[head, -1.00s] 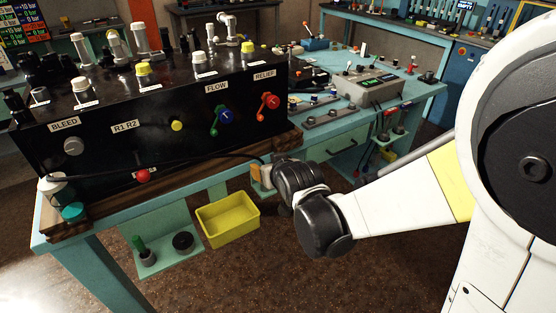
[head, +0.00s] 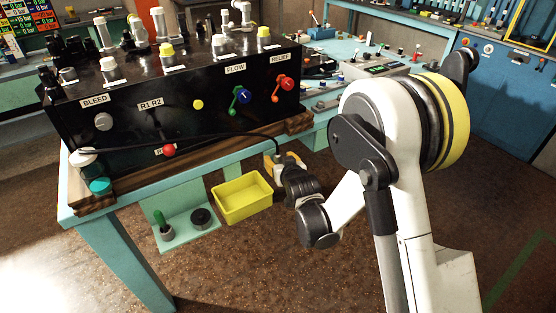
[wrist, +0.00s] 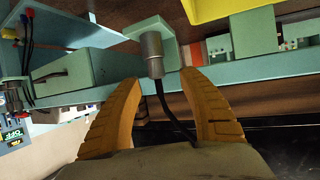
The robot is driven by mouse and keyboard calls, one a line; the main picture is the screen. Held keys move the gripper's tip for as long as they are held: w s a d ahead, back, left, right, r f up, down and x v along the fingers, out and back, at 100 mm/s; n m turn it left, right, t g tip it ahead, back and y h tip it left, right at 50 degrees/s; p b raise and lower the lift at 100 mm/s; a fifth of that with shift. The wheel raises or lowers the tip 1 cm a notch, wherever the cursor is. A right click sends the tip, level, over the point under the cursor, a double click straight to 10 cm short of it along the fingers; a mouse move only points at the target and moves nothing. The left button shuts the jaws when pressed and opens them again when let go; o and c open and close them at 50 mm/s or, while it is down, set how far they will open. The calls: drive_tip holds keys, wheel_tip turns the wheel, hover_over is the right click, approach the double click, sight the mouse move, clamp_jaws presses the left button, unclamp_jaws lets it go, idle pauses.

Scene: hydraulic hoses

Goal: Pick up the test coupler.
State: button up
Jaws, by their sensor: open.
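The test coupler (wrist: 152,52) is a grey metal cylinder with a black hose (wrist: 166,100) running from its end. In the wrist view it sits against a pale green bracket (wrist: 160,28). My gripper (wrist: 161,80) is open, with its two orange-yellow fingers spread to either side of the hose. The coupler lies just beyond the fingertips, and no contact shows. In the head view my gripper (head: 284,160) is by the front edge of the bench, below the black panel. I cannot make out the coupler there.
The black hydraulic panel (head: 130,128) stands on the teal bench with levers and knobs on its face. A yellow bin (head: 243,197) hangs below the bench edge, left of my gripper. A green shelf (head: 187,230) with small parts is further left. Open floor lies in front.

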sight(278, 154)
drive_tip(key=b+x, duration=0.1)
drive_tip(key=x, duration=0.3)
drive_tip(key=shift+w+d, duration=0.1)
drive_tip(key=shift+d, duration=0.05)
drive_tip(key=shift+r, duration=0.1)
clamp_jaws()
drive_tip(key=shift+r, duration=0.1)
